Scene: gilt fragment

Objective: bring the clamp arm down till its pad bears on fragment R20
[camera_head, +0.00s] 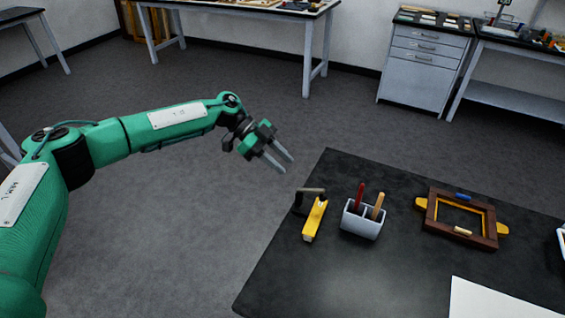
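My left gripper (287,166) is open and empty. It hangs over the floor just beyond the table's left back corner, apart from everything on the table. A yellow block (314,220) with a dark raised bar (309,191) across its far end stands at the table's left; this may be the clamp and its arm, but I cannot be sure. A brown frame (431,217) with yellow tabs lies at the right, with a small blue piece (463,197) and a cream piece (463,231) on it. No label R20 is readable, so I cannot tell which thing is the fragment. My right gripper is out of view.
A grey two-part holder (361,222) with a red and a tan handle stands between the yellow block and the frame. A white sheet (500,303) lies at the front right of the black table (300,280). The table's front left is clear.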

